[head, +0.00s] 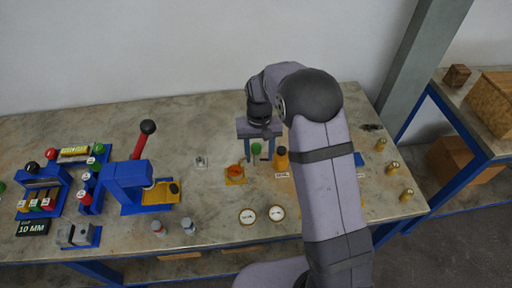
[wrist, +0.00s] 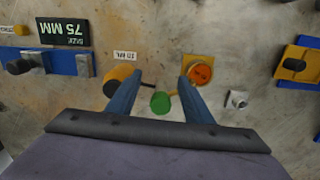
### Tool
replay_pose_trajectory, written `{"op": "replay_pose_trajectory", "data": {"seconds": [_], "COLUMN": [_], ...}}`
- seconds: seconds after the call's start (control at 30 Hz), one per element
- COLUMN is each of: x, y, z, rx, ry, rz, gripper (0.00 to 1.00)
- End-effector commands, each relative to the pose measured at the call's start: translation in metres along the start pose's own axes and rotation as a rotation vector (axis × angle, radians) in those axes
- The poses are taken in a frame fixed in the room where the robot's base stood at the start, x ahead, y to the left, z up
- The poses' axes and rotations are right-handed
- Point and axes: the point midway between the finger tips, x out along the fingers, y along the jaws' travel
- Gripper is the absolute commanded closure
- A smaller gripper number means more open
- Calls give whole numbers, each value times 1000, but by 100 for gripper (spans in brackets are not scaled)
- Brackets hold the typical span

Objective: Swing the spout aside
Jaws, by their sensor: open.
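My gripper (head: 259,158) is open and points down over the middle of the table. In the wrist view its two fingers (wrist: 159,78) stand apart, with a round green knob (wrist: 160,102) between them; the knob also shows in the head view (head: 256,148). A thin dark rod (wrist: 147,85) lies between the fingers, next to the left one; it may be the spout, but I cannot tell. A yellow-orange vessel (wrist: 118,78) is beside the left finger, partly hidden by it. An orange cup on a yellow base (wrist: 200,72) is beside the right finger. I cannot tell whether the fingers touch anything.
Two round white-faced discs (head: 262,215) lie nearer the front edge. A blue press with a red lever (head: 135,185) stands to the left. Small brass pieces (head: 393,168) stand at the right. A small metal fitting (wrist: 237,99) lies right of the orange cup.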

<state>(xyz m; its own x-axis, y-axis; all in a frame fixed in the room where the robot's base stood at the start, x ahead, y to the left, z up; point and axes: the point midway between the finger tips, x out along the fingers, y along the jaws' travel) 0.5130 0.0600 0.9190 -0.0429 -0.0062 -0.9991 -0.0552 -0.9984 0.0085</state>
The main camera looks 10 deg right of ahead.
Motion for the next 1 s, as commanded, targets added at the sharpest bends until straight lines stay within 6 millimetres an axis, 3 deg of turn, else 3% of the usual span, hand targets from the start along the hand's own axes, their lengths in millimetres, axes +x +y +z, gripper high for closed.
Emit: {"op": "replay_pose_trajectory", "data": {"seconds": [0.03, 0.1, 0.2, 0.4, 0.7, 1.0], "x": [-16, -39, -62, -61, -58, -28], "y": [-4, -8, -10, -7, -7, -7], "z": [-20, -41, -56, -40, -40, -40], "rx": [38, 98, 212, 383, 427, 425], "ry": [39, 81, 103, 41, 38, 35], "rz": [-8, -20, -32, -17, -17, -15], "gripper": [53, 53, 53, 53, 53, 53]}}
